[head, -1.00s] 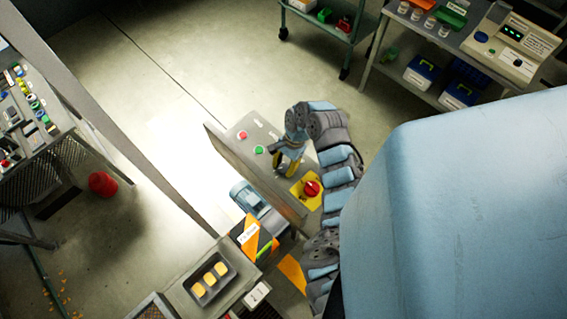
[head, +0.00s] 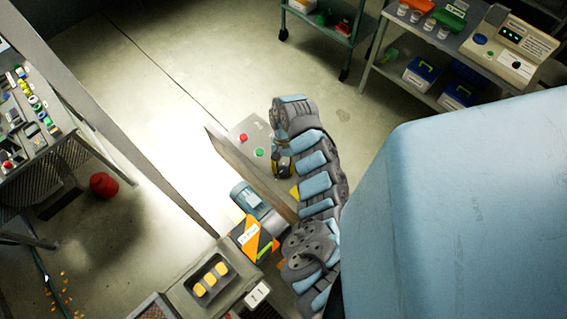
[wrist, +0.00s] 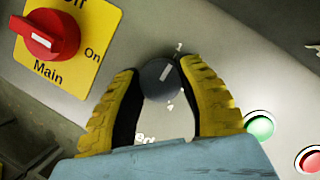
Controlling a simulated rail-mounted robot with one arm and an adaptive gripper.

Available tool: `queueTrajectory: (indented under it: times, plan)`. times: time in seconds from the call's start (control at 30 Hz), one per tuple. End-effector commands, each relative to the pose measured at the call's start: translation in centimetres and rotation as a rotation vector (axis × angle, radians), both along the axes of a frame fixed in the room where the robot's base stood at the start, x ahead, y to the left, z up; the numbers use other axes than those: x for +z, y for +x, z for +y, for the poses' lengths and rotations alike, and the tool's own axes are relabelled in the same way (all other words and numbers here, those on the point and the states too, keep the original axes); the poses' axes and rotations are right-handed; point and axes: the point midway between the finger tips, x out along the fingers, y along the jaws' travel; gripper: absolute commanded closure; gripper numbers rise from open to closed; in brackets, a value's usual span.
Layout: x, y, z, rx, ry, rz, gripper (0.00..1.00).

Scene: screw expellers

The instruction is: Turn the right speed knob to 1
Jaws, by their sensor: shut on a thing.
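My gripper (wrist: 158,72) has its two yellow ribbed fingers on either side of a round dark speed knob (wrist: 155,88) in the wrist view, shut on it. The knob's white pointer slants up and to the right, roughly toward a small mark like "1" above it. A mark like "4" sits below the knob. Other scale marks are hidden or too small to read. In the head view my gripper (head: 281,164) is at the control panel (head: 243,127), and the knob is hidden by my arm.
A red main switch (wrist: 42,38) on a yellow plate is left of the knob. A green button (wrist: 260,126) and a red button (wrist: 309,160) are at lower right. A blue-grey motor (head: 249,197) stands beside the panel. Open floor lies behind.

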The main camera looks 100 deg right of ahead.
Motion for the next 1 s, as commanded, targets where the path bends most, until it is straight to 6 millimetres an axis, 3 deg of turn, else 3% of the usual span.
queueTrajectory:
  times: [0.63, 0.67, 0.73, 1.0]
  plan:
    - [-0.15, 0.04, 0.09, 0.05, 0.002, -0.001, 0.98]
    - [-0.15, 0.04, 0.09, 0.05, 0.002, -0.001, 0.53]
    - [-0.14, 0.03, 0.08, 0.05, 0.002, -0.001, 0.33]
    - [-0.06, 0.0, 0.05, 0.049, 0.001, 0.0, 0.31]
